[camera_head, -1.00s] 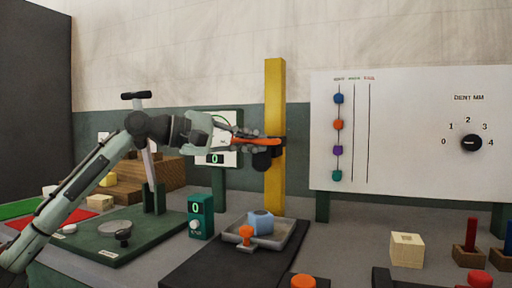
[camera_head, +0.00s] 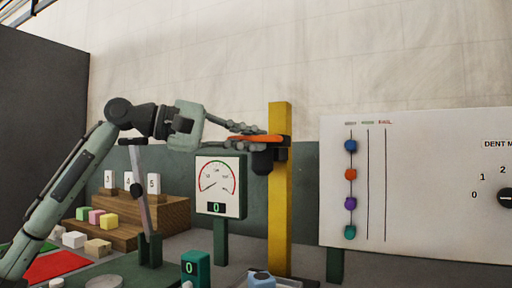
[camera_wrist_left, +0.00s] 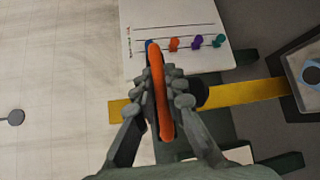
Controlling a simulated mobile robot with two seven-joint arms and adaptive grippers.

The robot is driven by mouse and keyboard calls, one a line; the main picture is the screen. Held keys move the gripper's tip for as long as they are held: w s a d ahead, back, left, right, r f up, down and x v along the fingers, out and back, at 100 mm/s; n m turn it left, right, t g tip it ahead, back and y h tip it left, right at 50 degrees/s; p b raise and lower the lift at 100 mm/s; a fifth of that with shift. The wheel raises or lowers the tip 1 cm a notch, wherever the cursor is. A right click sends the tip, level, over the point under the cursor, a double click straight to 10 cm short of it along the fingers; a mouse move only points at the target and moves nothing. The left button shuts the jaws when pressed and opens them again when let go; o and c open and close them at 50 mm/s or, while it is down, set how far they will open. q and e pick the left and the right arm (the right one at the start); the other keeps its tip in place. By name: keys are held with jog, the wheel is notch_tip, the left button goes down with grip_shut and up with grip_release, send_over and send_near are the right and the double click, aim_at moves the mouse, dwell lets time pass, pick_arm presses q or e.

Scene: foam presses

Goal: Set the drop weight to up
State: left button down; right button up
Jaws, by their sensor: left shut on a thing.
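The drop weight (camera_head: 263,162) is a black block on the upper part of a yellow upright column (camera_head: 280,220), a little below its top. An orange handle bar (camera_head: 262,139) sticks out from it to the left. My left gripper (camera_head: 245,137) is shut on this handle. In the left wrist view the orange handle (camera_wrist_left: 162,110) lies between the two fingers of my left gripper (camera_wrist_left: 160,88), and the yellow column (camera_wrist_left: 240,92) crosses behind it. The blue foam block (camera_head: 261,280) below the column is cut off by the lower edge. My right gripper is not in view.
A dial gauge (camera_head: 220,186) stands just left of the column. A white board (camera_head: 420,190) with coloured beads stands to the right. A lever (camera_head: 139,185) and wooden steps (camera_head: 165,212) are at the left. The wall above the column is clear.

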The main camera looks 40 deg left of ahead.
pick_arm(q)
jog(key=shift+a+r, duration=0.25)
jog(key=shift+r, duration=0.3)
jog(key=c, duration=1.7)
grip_release()
jog(key=shift+d, duration=0.1)
jog(key=shift+o, duration=0.7)
jog(key=shift+f, duration=0.2)
jog(key=shift+s, duration=0.1)
jog(key=v, duration=1.2)
